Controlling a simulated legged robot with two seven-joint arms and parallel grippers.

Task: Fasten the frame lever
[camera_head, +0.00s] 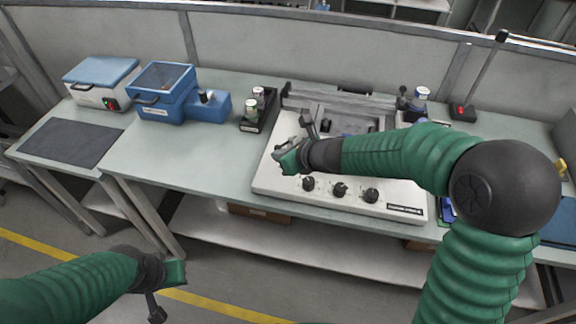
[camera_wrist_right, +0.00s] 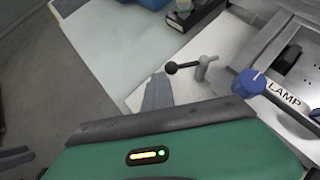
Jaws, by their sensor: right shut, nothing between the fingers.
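The frame lever shows in the right wrist view as a grey lever (camera_wrist_right: 205,68) with a dark ball end, at the edge of the white machine. In the head view my right gripper mostly hides that spot. My right gripper (camera_head: 288,158) is over the machine's front left part, shut and empty. Its grey fingers (camera_wrist_right: 157,92) show in the wrist view just below the ball end; I cannot tell whether they touch it. The white machine (camera_head: 262,180) stands on the bench. My left gripper (camera_head: 178,272) is low at the left, away from the bench; its jaws are unclear.
A blue knob (camera_wrist_right: 252,82) marked LAMP sits right of the lever. Several dark knobs (camera_head: 340,189) line the machine's front. A dark bottle rack (camera_head: 257,112) and a blue box (camera_head: 165,92) stand to its left.

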